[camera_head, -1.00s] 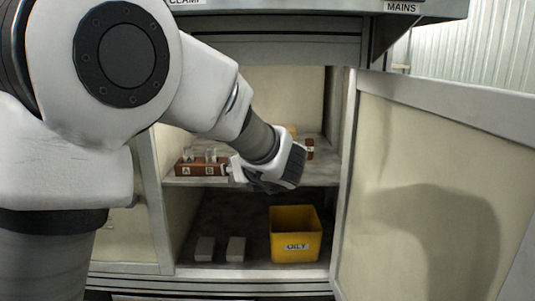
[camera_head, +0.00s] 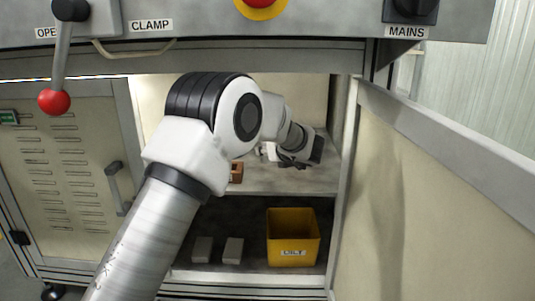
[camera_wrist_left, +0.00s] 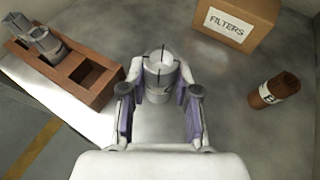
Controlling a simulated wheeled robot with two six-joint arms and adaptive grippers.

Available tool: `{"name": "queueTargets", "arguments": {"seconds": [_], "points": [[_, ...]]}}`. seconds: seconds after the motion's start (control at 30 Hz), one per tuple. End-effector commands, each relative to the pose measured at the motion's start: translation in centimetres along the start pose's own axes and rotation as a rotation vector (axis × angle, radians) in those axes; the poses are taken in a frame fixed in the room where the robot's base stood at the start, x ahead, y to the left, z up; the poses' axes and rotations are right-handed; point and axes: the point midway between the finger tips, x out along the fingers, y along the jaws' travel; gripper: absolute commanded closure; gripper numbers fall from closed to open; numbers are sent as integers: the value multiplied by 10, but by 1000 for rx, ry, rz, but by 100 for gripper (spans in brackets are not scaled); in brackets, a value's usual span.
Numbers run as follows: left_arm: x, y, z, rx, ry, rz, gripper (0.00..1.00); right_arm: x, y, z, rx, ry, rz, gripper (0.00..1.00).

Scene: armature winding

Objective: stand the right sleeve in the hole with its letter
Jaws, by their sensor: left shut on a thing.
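My left gripper (camera_wrist_left: 160,98) is shut on a pale grey sleeve (camera_wrist_left: 160,72), which shows between its fingertips in the left wrist view. A wooden rack (camera_wrist_left: 112,92) is to the left of the gripper. Two grey sleeves (camera_wrist_left: 45,44) stand in the rack, and its near hole (camera_wrist_left: 88,74) is empty. The rack's letters are not visible in the wrist view. In the head view my left gripper (camera_head: 272,152) is inside the cabinet, and only one end of the rack (camera_head: 237,172) shows beside my arm. My right gripper is not in view.
A brown cylinder (camera_wrist_left: 268,96) with a partly readable letter label lies on the shelf at right. A cardboard box marked FILTERS (camera_wrist_left: 225,22) is behind. Below the shelf are a yellow bin (camera_head: 292,240) and two grey blocks (camera_head: 233,250). The open door (camera_head: 430,190) bounds the right.

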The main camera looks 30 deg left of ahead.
Motion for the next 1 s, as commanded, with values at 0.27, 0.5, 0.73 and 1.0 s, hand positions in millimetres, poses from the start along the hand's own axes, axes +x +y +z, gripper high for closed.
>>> {"name": "queueTargets", "arguments": {"seconds": [0.27, 0.5, 0.73, 1.0], "points": [[17, -2, -35, 0, 1, 0, 100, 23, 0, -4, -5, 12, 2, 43], [17, -2, -35, 1, 1, 0, 100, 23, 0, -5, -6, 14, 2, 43], [17, -2, -35, 1, 1, 0, 44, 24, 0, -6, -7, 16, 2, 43], [14, -2, -29, 0, 1, -1, 44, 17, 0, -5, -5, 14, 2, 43]]}}
